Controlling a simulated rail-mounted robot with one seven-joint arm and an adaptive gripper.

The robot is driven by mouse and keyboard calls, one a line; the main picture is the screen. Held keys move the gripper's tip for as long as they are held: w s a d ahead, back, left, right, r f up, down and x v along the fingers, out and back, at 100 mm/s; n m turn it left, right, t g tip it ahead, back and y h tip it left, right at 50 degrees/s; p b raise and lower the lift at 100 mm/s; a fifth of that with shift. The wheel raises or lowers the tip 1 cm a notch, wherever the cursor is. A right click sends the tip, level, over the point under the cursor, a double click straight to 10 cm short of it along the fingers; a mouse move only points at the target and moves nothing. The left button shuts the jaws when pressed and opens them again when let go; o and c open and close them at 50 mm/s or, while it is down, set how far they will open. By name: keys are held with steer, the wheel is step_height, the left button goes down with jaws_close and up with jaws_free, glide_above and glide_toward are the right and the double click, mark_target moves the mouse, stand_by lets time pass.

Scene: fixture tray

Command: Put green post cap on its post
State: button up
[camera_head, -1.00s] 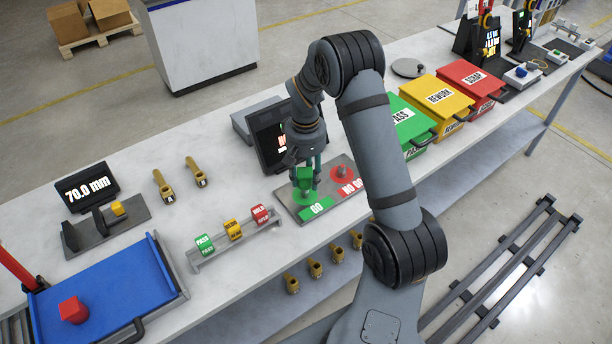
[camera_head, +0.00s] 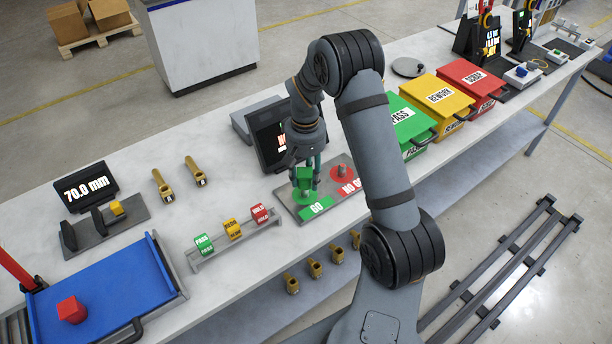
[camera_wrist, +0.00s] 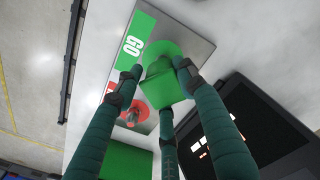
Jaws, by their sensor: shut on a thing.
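The green post cap (camera_head: 304,183) is held in my gripper (camera_head: 306,176) over the green GO disc. In the wrist view my gripper (camera_wrist: 157,82) has its dark green fingers shut around the green cap (camera_wrist: 162,92). A round green disc (camera_wrist: 168,52) shows behind the cap on the grey fixture plate (camera_wrist: 185,30), next to the GO label (camera_wrist: 133,45). The green post is hidden behind the cap and fingers. I cannot tell whether the cap touches the post or plate.
A red post (camera_head: 338,172) on its red disc stands close to the right, by the NO GO label. A dark display (camera_head: 268,142) stands behind the plate. A rack of coloured tags (camera_head: 235,240) is to the left. The green PASS bin (camera_head: 410,122) is to the right.

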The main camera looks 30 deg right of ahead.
mark_target(306, 188)
steer(key=shift+f+b, duration=2.5)
stand_by(1.7)
steer(key=o, duration=0.9)
steer(key=o, duration=0.5)
steer(key=shift+o, duration=0.9)
steer(key=shift+r, duration=0.2)
steer(key=shift+r+p, duration=2.6)
steer(key=shift+r, duration=0.8)
steer(key=shift+f, duration=0.1)
